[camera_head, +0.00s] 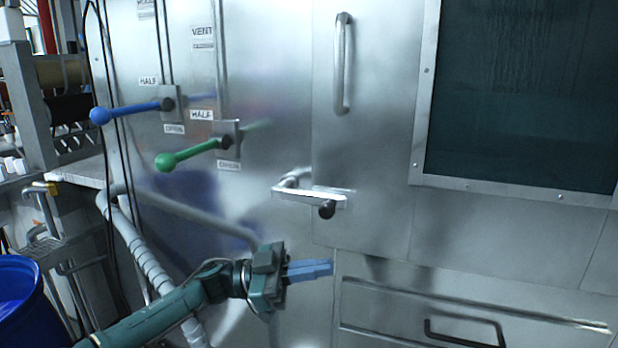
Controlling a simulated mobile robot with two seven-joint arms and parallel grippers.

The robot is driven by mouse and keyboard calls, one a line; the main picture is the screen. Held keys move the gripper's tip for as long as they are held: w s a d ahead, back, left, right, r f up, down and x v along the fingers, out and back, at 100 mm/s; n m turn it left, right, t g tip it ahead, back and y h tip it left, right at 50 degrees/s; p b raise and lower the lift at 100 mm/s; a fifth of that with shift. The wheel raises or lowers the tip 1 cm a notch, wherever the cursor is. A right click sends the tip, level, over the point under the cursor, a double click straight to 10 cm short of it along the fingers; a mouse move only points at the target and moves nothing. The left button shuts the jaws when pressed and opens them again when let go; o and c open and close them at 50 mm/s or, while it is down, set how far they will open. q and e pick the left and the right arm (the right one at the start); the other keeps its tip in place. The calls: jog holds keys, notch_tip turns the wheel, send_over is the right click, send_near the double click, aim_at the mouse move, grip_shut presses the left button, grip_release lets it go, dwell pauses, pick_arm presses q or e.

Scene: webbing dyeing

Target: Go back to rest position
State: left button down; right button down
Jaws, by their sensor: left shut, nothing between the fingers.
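My left gripper (328,268) is in the lower middle of the head view, its arm coming in from the lower left. Its blue fingers are shut with nothing between them and point to the right. It is in front of the steel machine, below the silver latch handle (300,193), and looks apart from it. My right gripper is out of view.
The steel machine front (270,100) fills most of the view. A blue lever (130,110) and a green lever (190,154) stick out at the upper left. A vertical door handle (342,62), a dark window (525,90) and a drawer handle (465,335) are to the right. A blue barrel (30,310) stands lower left.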

pick_arm(q)
jog(key=s+a+f+n+t+y, duration=0.2)
jog(key=s+f+n+t+y, duration=0.25)
jog(key=f+n+t, duration=0.4)
jog(key=s+a+f+n+t+y, duration=0.25)
jog(key=f+n+t+y, duration=0.25)
jog(key=f+n+t, duration=0.4)
jog(key=s+a+f+g+y, duration=0.2)
jog(key=s+a+f+y, duration=0.2)
jog(key=s, duration=0.4)
jog(key=s+a+f+n+g+y, duration=0.1)
jog(key=s+a+f+g+y, duration=0.1)
jog(key=s+a+f+y, duration=0.2)
jog(key=s+a+f, duration=0.3)
jog(key=s+f, duration=0.1)
jog(key=f, duration=0.1)
jog(key=shift+s+g+p, duration=0.3)
jog(key=shift+g+p, duration=0.05)
jog(key=shift+p, duration=0.05)
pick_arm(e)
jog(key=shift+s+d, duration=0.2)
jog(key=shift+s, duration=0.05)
pick_arm(q)
jog(key=shift+f, duration=0.1)
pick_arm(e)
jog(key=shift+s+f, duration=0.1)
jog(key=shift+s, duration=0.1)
